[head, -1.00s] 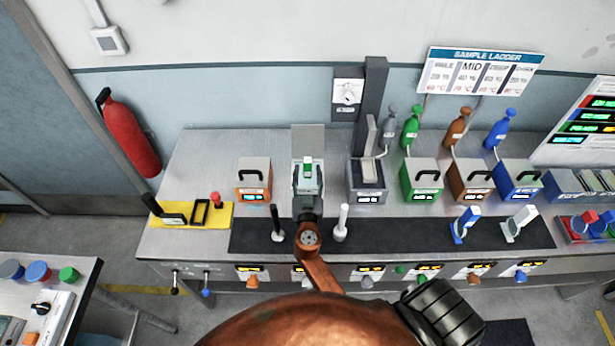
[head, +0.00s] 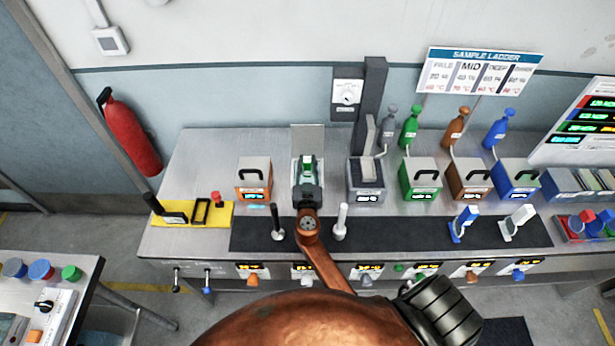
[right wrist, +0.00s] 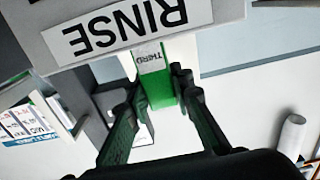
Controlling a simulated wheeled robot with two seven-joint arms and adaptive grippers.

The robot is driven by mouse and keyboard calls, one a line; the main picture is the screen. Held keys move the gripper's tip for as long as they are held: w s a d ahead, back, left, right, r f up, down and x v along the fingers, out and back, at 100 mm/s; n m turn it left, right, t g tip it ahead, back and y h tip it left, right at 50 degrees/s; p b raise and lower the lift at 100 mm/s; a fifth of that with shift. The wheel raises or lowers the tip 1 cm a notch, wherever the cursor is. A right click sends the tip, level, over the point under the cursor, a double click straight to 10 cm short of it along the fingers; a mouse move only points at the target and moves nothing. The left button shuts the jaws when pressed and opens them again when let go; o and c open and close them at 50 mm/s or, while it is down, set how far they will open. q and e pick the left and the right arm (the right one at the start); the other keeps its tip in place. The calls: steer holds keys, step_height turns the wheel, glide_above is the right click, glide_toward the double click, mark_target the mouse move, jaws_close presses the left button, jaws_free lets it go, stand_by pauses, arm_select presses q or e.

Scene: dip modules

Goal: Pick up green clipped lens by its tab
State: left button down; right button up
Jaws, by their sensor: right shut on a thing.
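The green clipped lens (head: 308,161) is at the grey station in the middle left of the bench in the head view. In the right wrist view its green tab (right wrist: 160,88), with a white label reading THIRD, stands between my fingertips. My right gripper (head: 308,186) is over the front of that station, shut on the tab. Its two dark fingers (right wrist: 160,95) reach up to either side of the tab in the right wrist view. The lens itself is mostly hidden by the gripper and the station. My left gripper is not in view.
A grey RINSE sign (right wrist: 130,25) is just past the fingertips. An orange box (head: 254,178) stands left, and a dark grey stand (head: 367,182) with a tall column right. Two upright posts, one black (head: 278,223) and one white (head: 341,222), flank my arm on the dark mat.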

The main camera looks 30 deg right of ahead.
jaws_close()
steer(key=shift+r, duration=0.15)
